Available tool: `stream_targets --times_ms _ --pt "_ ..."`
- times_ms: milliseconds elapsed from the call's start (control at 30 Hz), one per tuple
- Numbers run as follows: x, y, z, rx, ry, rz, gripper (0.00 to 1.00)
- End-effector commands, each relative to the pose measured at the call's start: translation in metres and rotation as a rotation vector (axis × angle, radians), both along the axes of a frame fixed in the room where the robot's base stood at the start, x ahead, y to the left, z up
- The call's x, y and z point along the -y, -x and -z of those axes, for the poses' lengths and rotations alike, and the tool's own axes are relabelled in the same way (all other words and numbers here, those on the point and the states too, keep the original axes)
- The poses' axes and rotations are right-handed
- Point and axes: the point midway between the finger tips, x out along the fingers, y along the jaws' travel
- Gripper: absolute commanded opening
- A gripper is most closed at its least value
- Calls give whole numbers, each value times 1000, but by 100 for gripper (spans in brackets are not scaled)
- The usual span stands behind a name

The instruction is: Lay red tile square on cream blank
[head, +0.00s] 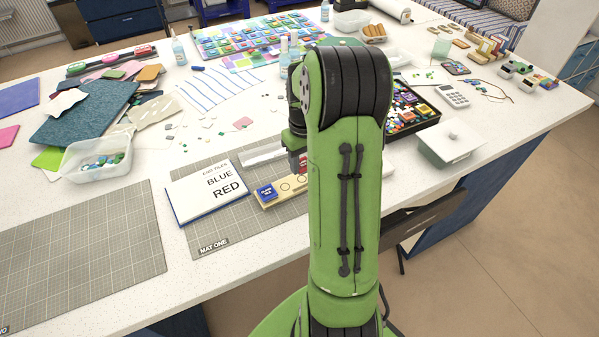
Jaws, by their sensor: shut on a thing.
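The cream blank (282,193) lies on the mat marked MAT ONE, with a blue tile (267,192) at its left end and round marks along it. Its right end is hidden behind my arm. My gripper (297,146) is mostly hidden by my own arm; a small part shows at the arm's left edge, over the blank's right side. A red piece, which looks like the red tile (303,161), shows at its lower end, held in the jaws. I cannot tell whether the tile touches the blank or how square it sits.
A second grey mat (80,255) is bare at front left. A clear tub (97,160), a lidded white box (449,142) and a tray of colored pieces (412,108) stand around.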

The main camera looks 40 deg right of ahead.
Motion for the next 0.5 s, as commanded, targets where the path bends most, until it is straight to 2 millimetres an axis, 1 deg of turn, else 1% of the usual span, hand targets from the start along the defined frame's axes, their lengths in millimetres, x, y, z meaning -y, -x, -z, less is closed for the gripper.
stream_targets --times_ms 267,333,500 --pt "-1 0 44 -1 -2 -2 15" --pt "0 -1 47 1 0 -1 15" --pt "0 -1 46 2 1 -1 15"
